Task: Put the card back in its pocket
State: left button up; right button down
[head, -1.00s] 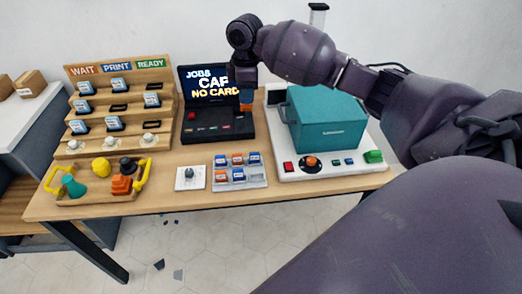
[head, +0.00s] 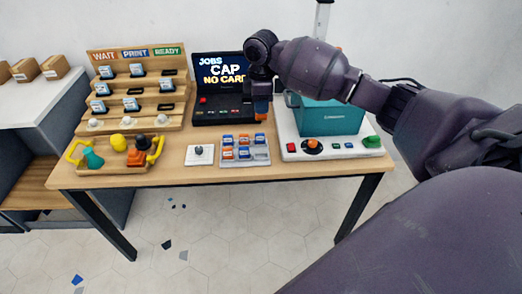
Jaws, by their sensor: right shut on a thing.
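My right gripper (head: 259,88) is pointed downward and shut on a small orange and blue card (head: 262,110). It holds the card in front of the right edge of the dark console (head: 208,118), whose screen reads "CAP NO CARD". The grey card rack (head: 246,163) lies on the table below, nearer the front. Several blue and orange cards stand in its pockets. The front right pocket (head: 260,153) looks empty. The held card appears above and behind the rack, apart from it. The gripper partly hides the card. My left gripper is not in view.
A teal box printer (head: 332,120) on a white base stands right of the rack, close to my right arm. A white knob plate (head: 200,155) is left of the rack. A wooden stepped stand (head: 133,122) and a tray of coloured pieces (head: 112,168) are at the left.

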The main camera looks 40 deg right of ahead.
notch_tip(320, 180, down, 16)
jog(key=b, duration=0.3)
jog(key=shift+f, duration=0.2)
jog(key=c, duration=1.2)
grip_release()
jog(key=shift+c, duration=0.2)
jog(key=shift+o, duration=0.5)
